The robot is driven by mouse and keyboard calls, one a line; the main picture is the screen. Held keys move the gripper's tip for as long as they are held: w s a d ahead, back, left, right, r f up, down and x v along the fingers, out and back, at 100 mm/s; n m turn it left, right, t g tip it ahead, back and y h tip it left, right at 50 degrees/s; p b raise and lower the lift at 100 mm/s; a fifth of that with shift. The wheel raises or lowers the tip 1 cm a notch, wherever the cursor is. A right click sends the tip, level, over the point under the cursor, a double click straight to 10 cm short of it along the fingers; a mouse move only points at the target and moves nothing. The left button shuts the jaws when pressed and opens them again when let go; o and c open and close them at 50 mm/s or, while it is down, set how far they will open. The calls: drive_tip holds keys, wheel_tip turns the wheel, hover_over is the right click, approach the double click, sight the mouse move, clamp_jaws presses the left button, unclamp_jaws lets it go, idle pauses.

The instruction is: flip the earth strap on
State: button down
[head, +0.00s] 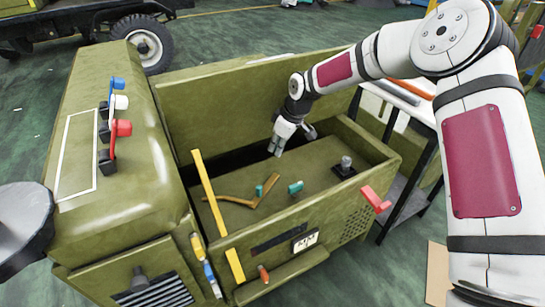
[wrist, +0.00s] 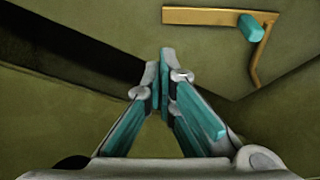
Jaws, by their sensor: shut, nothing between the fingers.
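No label shows which part is the earth strap. A brown bent bar (head: 245,203) lies on the floor of the open green bay, and it also shows at the top right of the wrist view (wrist: 205,15). A teal tab (head: 259,190) sits by the bar; a teal peg shows at the bar's corner in the wrist view (wrist: 250,28). A second teal piece (head: 295,187) is to its right. My gripper (head: 277,150) hangs inside the bay, behind and above these pieces, apart from them. Its fingertips (wrist: 165,62) are together and empty.
Blue (head: 118,83), white (head: 120,101) and red (head: 123,127) levers stand on the left housing. A grey knob (head: 346,162) is at the bay's right. A red lever (head: 375,199) juts from the front wall. A yellow bar (head: 208,192) slants across the bay's left.

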sight(274, 172)
drive_tip(key=b+x, duration=0.3)
drive_tip(key=x, duration=0.6)
drive_tip(key=shift+a+f, duration=0.1)
drive_tip(key=shift+f, duration=0.05)
drive_tip(key=shift+s+d+m+t, duration=0.15)
drive_tip(key=shift+s+d+m, duration=0.1)
drive_tip(key=shift+d+m, duration=0.4)
drive_tip(key=shift+s+d+m+t, duration=0.2)
drive_tip(key=shift+d+m, duration=0.25)
drive_tip(key=shift+d, duration=0.35)
drive_tip(key=s+d+m, duration=0.1)
drive_tip(key=d+m, duration=0.1)
drive_tip(key=s+d+m+h, duration=0.1)
drive_tip(key=d, duration=0.1)
drive_tip(key=shift+s+m+t+b, duration=0.3)
drive_tip(key=shift+t, duration=0.05)
drive_tip(key=shift+s+d+m+h+b, duration=0.35)
drive_tip(key=shift+s+d+m+h, duration=0.05)
drive_tip(key=shift+s+d+m, duration=0.65)
